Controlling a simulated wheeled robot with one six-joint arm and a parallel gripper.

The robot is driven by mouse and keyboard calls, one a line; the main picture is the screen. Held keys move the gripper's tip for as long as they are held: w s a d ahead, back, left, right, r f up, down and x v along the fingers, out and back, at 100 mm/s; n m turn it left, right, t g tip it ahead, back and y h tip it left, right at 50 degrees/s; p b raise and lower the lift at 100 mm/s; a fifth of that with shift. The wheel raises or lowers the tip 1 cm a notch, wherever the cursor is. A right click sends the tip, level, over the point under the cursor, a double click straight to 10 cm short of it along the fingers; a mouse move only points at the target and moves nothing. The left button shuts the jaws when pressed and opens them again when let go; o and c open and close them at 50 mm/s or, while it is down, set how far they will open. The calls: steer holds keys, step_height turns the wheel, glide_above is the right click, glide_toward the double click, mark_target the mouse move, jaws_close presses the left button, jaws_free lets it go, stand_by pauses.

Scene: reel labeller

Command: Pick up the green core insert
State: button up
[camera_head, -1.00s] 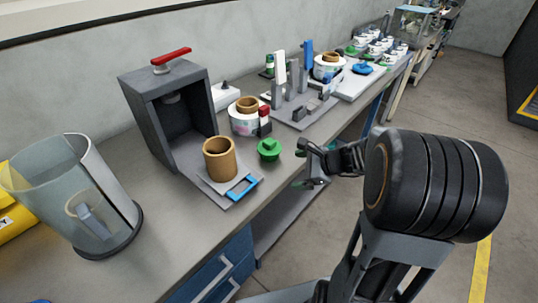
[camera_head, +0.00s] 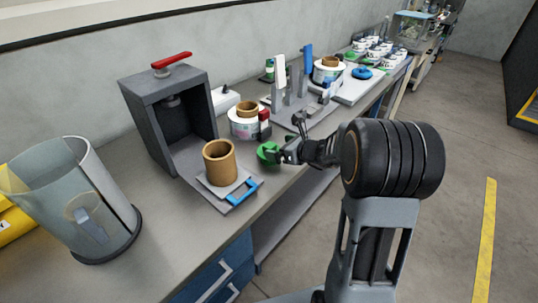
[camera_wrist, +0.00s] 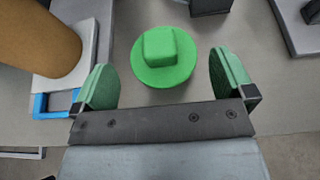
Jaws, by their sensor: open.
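The green core insert (camera_wrist: 163,58) is a round flange with a square block on top. It stands on the bench in front of my gripper in the wrist view, centred between the fingers and a little beyond their tips. My gripper (camera_wrist: 167,80) is open, with green pads on both fingers, and holds nothing. In the head view the insert (camera_head: 267,153) is partly hidden by my gripper (camera_head: 288,151), which is low over the bench edge.
A brown cardboard core (camera_head: 219,163) stands on a plate with a blue handle (camera_head: 244,192), left of the insert. A grey press (camera_head: 170,120) with a red lever is behind it. A labelled reel (camera_head: 244,122) and a fixture (camera_head: 289,112) stand beyond the insert.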

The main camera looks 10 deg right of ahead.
mark_target(273, 146)
steer(key=shift+x, duration=2.75)
steer(key=shift+s+f, duration=0.15)
steer(key=shift+c, duration=0.3)
steer(key=c, duration=0.5)
